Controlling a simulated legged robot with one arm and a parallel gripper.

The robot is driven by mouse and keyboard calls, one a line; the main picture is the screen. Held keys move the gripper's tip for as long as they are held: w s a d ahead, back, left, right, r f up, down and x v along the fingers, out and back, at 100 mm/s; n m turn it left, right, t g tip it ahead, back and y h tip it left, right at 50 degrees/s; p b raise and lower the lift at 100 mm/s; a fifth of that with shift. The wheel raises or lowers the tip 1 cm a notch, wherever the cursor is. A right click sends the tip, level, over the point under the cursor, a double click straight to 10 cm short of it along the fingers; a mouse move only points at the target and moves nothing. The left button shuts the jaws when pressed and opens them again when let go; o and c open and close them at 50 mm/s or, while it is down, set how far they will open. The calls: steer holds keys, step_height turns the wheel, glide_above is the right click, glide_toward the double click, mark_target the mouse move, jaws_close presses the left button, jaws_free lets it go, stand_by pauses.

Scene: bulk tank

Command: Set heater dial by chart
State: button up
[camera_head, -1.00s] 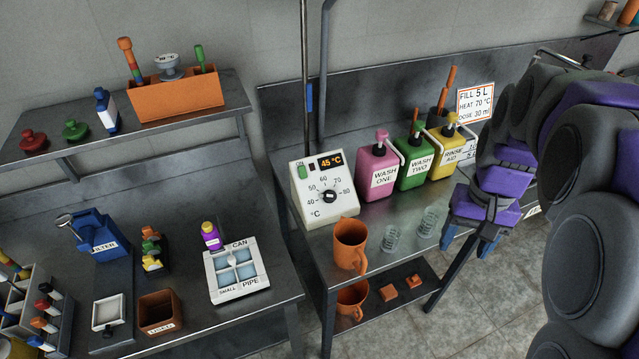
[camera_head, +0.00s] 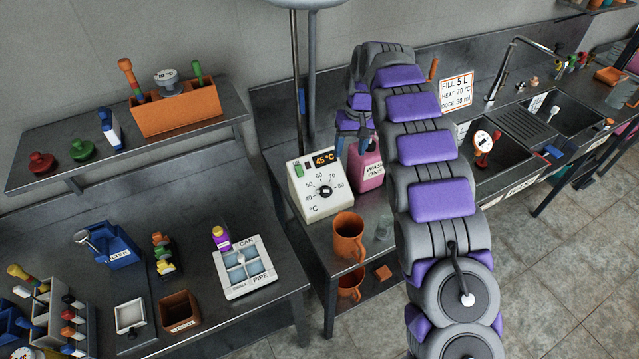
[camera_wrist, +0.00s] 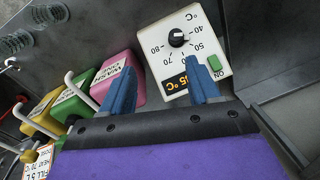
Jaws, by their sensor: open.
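The heater box (camera_head: 311,201) is white and stands on the middle bench, with a black dial (camera_head: 325,192) on a scale from 40 to 80 °C. Its orange display (camera_head: 325,158) reads 45 °C, and a green ON button (camera_head: 298,170) is beside it. The chart (camera_head: 456,92) on the wall reads fill 5 L, heat 70 °C, dose 30 ml. My gripper (camera_head: 354,126) is behind and right of the heater box, near the pink bottle. In the wrist view my blue fingers (camera_wrist: 160,85) are apart and empty, with the heater dial (camera_wrist: 177,38) ahead of them.
The pink WASH ONE bottle (camera_head: 365,168) stands right of the heater, and my arm hides the bottles beyond it. An orange jug (camera_head: 348,237) is in front of the heater. Green and yellow bottles (camera_wrist: 76,100) show upside down in the wrist view. A sink (camera_head: 490,160) is at the right.

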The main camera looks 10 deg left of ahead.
steer(key=a+f, duration=0.2)
steer(key=a, duration=0.3)
glide_toward(327, 190)
steer(key=f, duration=0.5)
steer(key=a+f+b, duration=0.1)
steer(key=f, duration=0.2)
steer(key=shift+s+f, duration=0.15)
steer(key=shift+d+f, duration=0.3)
steer(key=shift+d, duration=0.1)
steer(key=shift+a, duration=0.4)
steer(key=c, duration=0.4)
steer(key=shift+s+d, duration=0.1)
steer(key=shift+d, duration=0.05)
steer(key=c, duration=0.6)
